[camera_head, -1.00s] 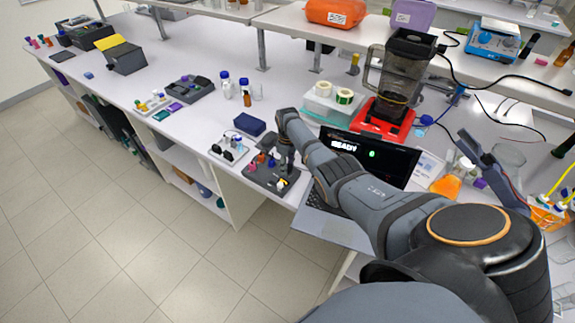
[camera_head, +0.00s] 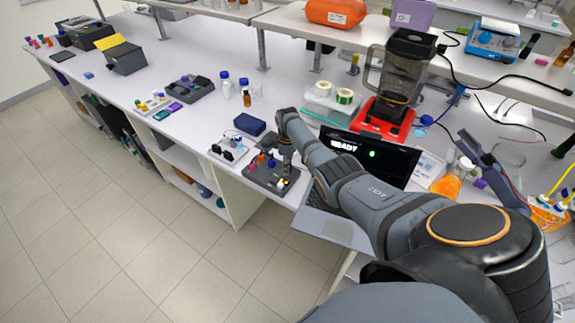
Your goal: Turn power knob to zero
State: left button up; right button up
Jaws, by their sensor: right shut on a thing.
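The membrane rig (camera_head: 258,180) is a dark grey flat block near the front edge of the bench. It carries small red, blue and yellow parts. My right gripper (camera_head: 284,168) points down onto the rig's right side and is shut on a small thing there. Its fingers hide most of what they hold; by its place on the rig it seems to be the power knob, whose pointer I cannot read. My left gripper is not in view.
A laptop (camera_head: 400,160) with a dark screen reading READY stands right of the rig, partly behind my right arm. A blue box (camera_head: 249,124) and a white tray (camera_head: 229,150) lie beside the rig. A red-based blender (camera_head: 385,118) stands behind.

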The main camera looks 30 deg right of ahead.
jog(key=o, duration=1.2)
jog(key=shift+r, duration=0.15)
notch_tip(320, 180, up, 12)
jog(key=shift+f, duration=0.2)
